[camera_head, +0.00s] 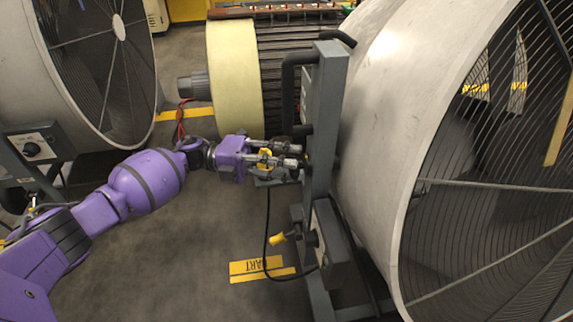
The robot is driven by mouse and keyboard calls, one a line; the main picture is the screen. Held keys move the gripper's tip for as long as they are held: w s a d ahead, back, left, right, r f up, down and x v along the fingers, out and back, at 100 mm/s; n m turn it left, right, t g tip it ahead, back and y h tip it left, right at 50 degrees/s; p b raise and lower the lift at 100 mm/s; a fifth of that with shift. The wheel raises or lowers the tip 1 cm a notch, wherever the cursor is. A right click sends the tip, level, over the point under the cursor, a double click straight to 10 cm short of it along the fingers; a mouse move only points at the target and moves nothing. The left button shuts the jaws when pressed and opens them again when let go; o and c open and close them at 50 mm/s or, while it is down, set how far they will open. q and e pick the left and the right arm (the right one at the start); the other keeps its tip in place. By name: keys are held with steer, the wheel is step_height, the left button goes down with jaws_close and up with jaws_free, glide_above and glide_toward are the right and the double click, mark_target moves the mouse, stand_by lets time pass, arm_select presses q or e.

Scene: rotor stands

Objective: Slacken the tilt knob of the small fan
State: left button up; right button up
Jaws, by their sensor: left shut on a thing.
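The fan (385,110) at the right is a wide pale-grey drum with a dark wire grille. Its grey stand upright (322,130) is on its left side. My left gripper (298,156) reaches in from the left, with its fingertips at this upright. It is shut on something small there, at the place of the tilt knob. The fingers and the upright mostly hide the knob, so its shape and angle cannot be told. My right gripper is not in view.
A grey control box (332,240) with a yellow plug-like part (278,238) sits low on the stand, and a black cable hangs beside it. Another fan (60,80) is at the left. A cream-rimmed machine (232,80) stands behind.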

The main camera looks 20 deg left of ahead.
arm_select(q)
steer(key=shift+f+n, duration=0.3)
steer(key=shift+n, duration=0.5)
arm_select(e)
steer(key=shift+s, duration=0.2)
arm_select(q)
steer(key=shift+s+h, duration=0.1)
steer(key=shift+h, duration=0.2)
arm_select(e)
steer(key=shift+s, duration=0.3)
arm_select(q)
steer(key=shift+f, duration=0.1)
steer(key=o, duration=1)
steer(key=shift+o, duration=0.2)
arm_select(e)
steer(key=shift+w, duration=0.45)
arm_select(q)
steer(key=r+v, duration=0.1)
steer(key=v, duration=1)
steer(key=shift+s+a+f, duration=0.15)
steer(key=shift+a+f, duration=0.3)
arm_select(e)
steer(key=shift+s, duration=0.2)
